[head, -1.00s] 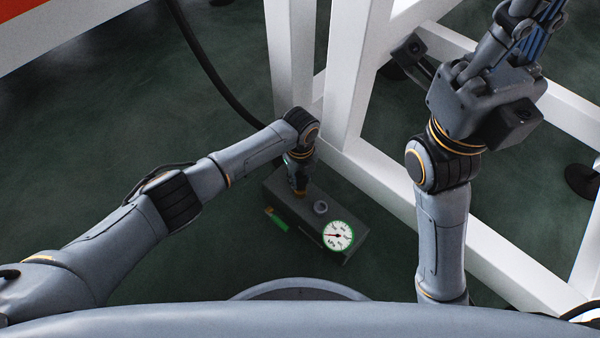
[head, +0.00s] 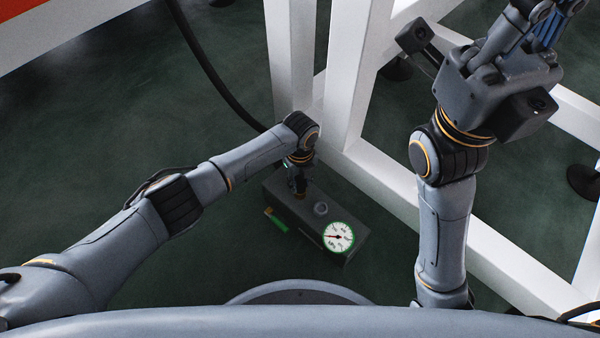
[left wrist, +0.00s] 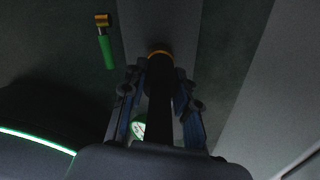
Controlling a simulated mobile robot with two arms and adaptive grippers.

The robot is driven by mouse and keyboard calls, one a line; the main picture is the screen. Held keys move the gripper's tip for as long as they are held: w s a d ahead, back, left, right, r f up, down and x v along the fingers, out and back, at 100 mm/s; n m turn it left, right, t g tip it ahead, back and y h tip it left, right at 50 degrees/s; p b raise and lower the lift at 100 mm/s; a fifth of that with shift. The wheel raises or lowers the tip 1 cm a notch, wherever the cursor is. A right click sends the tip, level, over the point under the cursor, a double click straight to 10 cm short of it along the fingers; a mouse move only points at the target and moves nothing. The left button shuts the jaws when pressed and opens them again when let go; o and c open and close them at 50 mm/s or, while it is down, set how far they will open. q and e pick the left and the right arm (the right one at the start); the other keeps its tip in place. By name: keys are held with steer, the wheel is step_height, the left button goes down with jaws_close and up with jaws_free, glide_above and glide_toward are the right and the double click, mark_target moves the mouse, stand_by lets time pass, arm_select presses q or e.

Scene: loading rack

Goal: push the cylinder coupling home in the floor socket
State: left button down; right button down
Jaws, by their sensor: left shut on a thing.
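My left gripper (head: 298,182) points down over the left part of a dark grey floor box (head: 345,213). In the left wrist view its fingers (left wrist: 158,92) are shut on the cylinder coupling (left wrist: 160,105), a dark cylinder with an orange ring at its far end. The ring end is over or at the box (left wrist: 190,38); the socket itself is hidden, so I cannot tell how deep the coupling sits. My right gripper (head: 530,28) is at the upper right, away from the box, its fingertips not clearly shown.
A round white gauge (head: 338,236) with a green rim and a small grey fitting (head: 321,208) are on the box. A green handle (head: 276,220) is at its left side. White rack posts (head: 345,90) stand close behind. A black hose (head: 215,75) runs behind my left arm.

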mark_target(301, 180)
arm_select(q)
steer(key=c, duration=0.9)
jaws_free()
steer(key=shift+c, duration=0.2)
steer(key=shift+r, duration=0.1)
step_height(301, 180, up, 12)
